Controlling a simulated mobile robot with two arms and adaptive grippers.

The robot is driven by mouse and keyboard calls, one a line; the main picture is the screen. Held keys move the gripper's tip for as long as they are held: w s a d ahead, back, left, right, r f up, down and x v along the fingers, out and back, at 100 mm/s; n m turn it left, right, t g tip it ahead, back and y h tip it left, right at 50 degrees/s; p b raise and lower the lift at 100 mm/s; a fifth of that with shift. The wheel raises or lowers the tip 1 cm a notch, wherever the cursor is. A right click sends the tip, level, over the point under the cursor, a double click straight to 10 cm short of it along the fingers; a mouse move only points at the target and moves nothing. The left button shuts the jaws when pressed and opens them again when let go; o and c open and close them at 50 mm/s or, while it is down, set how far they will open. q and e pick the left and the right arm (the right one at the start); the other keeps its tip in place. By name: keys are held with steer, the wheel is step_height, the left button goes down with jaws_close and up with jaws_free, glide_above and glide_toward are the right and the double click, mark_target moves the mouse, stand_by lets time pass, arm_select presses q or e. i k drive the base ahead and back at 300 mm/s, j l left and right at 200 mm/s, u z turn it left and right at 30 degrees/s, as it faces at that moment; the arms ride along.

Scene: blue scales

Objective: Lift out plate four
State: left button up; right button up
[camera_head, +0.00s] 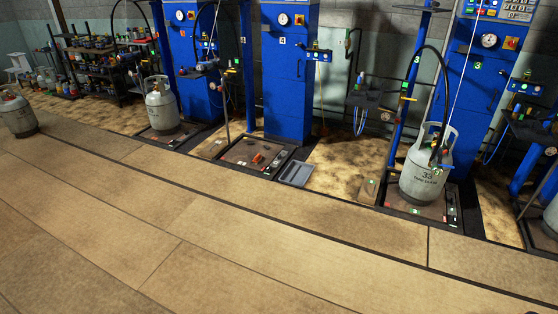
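The blue scale cabinet marked 4 (283,75) stands at the back, a little right of the middle. On the floor in front of it lies its dark, reddish-brown scale plate (236,152) in a black frame. Several small orange or red bits (258,158) lie on this plate, and no cylinder stands on it. A grey-blue rectangular panel (296,173) is set in the floor just right of the plate. Whether that panel is part of the scale I cannot tell. Neither of my grippers is in view.
A grey gas cylinder marked 33 (423,177) stands on the scale plate of cabinet 3 (476,70). Another cylinder (161,107) stands on the scale left of four; one (17,113) stands at the far left. Shelves (105,62) line the back left. The front floor is clear.

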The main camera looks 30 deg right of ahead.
mark_target(279, 157)
steer(key=i+z, duration=0.1)
steer(key=z, duration=0.4)
steer(key=i+u, duration=0.15)
steer(key=i, duration=0.95)
steer(key=i+l+u, duration=0.1)
steer(key=i, duration=1)
steer(key=i+z, duration=0.15)
steer(key=i, duration=0.5)
steer(key=i+z, duration=0.15)
steer(key=i, duration=0.45)
steer(key=i+j+z, duration=0.1)
steer(key=i, duration=0.55)
steer(key=i+j+z, duration=0.15)
steer(key=i+j, duration=0.15)
steer(key=i, duration=0.3)
steer(key=i+z, duration=0.45)
steer(key=i, duration=0.2)
steer(key=i+j+z, duration=0.1)
steer(key=i+z, duration=0.35)
steer(key=i, duration=0.2)
